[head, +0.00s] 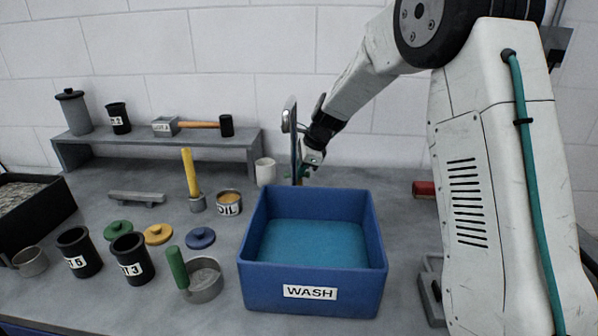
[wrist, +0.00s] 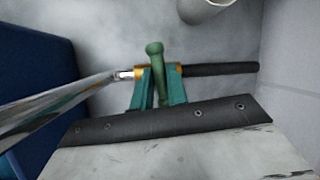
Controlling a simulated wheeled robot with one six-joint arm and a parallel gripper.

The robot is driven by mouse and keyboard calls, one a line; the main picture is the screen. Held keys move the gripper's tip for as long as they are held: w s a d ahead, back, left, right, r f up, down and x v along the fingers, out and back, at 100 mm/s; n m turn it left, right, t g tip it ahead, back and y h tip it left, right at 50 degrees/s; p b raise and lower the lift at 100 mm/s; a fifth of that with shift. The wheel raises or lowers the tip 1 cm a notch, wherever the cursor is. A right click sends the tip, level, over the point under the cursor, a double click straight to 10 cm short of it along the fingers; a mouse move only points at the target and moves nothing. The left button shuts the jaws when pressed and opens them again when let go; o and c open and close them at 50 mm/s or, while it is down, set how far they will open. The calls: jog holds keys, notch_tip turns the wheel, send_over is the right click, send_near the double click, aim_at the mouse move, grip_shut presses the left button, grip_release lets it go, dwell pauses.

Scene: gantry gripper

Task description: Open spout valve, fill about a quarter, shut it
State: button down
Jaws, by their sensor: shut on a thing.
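The lever's rounded top sticks out beyond the fingers. Brass fittings (wrist: 139,72) show at both sides of the fingers. No flow is visible.
The blue WASH tub (head: 262,278) holds blue liquid. A white cup (head: 265,171) stands behind it, close to my gripper. A green-handled pan (head: 204,282), black cups (head: 133,258), coloured lids (head: 201,238) and an OIL tin (head: 229,203) crowd the left. A grey shelf (head: 165,150) stands behind.

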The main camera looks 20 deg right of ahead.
jog(key=shift+s+f, duration=0.1)
dwell(0.3)
jog(key=c, duration=1.4)
grip_release()
jog(key=shift+d, duration=0.1)
jog(key=shift+c, duration=0.2)
jog(key=shift+o, duration=0.3)
jog(key=v, duration=0.8)
